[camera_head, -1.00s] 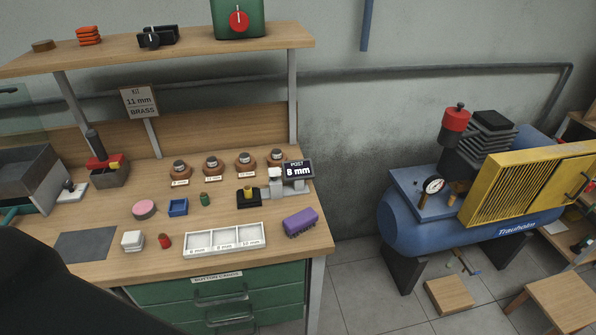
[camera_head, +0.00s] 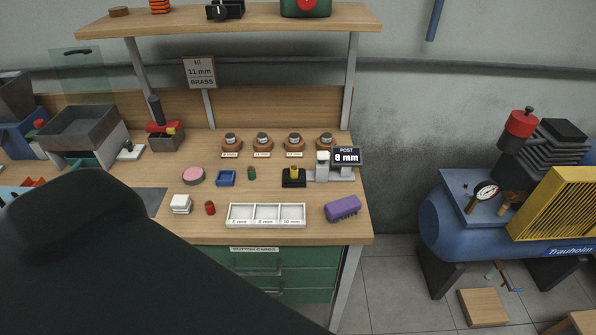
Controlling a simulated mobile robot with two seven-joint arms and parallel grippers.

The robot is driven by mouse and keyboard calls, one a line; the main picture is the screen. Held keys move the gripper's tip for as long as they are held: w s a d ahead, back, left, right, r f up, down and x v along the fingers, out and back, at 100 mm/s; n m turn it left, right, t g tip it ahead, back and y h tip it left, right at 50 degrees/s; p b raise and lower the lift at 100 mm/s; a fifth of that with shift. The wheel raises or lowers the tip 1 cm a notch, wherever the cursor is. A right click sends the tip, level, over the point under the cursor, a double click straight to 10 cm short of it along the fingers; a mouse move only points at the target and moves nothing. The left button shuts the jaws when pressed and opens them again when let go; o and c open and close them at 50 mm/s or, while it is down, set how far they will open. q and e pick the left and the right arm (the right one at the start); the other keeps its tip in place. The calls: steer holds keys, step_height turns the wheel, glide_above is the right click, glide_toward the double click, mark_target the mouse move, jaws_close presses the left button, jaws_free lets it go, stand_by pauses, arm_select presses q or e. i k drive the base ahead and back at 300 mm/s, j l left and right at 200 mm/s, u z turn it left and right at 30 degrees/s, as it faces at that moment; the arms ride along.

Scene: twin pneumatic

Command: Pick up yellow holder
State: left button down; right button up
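A small yellow holder (camera_head: 294,171) stands upright on a black base (camera_head: 293,182) on the wooden workbench. It is left of a light-coloured gauge whose display (camera_head: 346,157) reads "POST 8 mm". Nothing touches the holder from above. A large dark part of my own arm fills the lower left of the view and hides part of the bench. Neither of my grippers' fingers shows in the view.
A white three-compartment tray (camera_head: 266,226), a purple brush-like block (camera_head: 342,208), a blue tray (camera_head: 226,178) and a green piece (camera_head: 252,173) surround it. Several brown round holders (camera_head: 294,143) line the back. A blue compressor (camera_head: 470,235) stands at right.

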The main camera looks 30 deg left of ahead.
mark_target(293, 169)
steer(key=k+j+z, duration=0.15)
steer(key=j, duration=0.35)
steer(key=k+j+z, duration=0.2)
steer(key=j, duration=0.3)
steer(key=k+j+z, duration=0.15)
steer(key=k+j, duration=0.15)
steer(key=j, duration=0.15)
steer(key=k+j+z, duration=0.2)
steer(key=j, duration=0.2)
steer(key=k, duration=0.05)
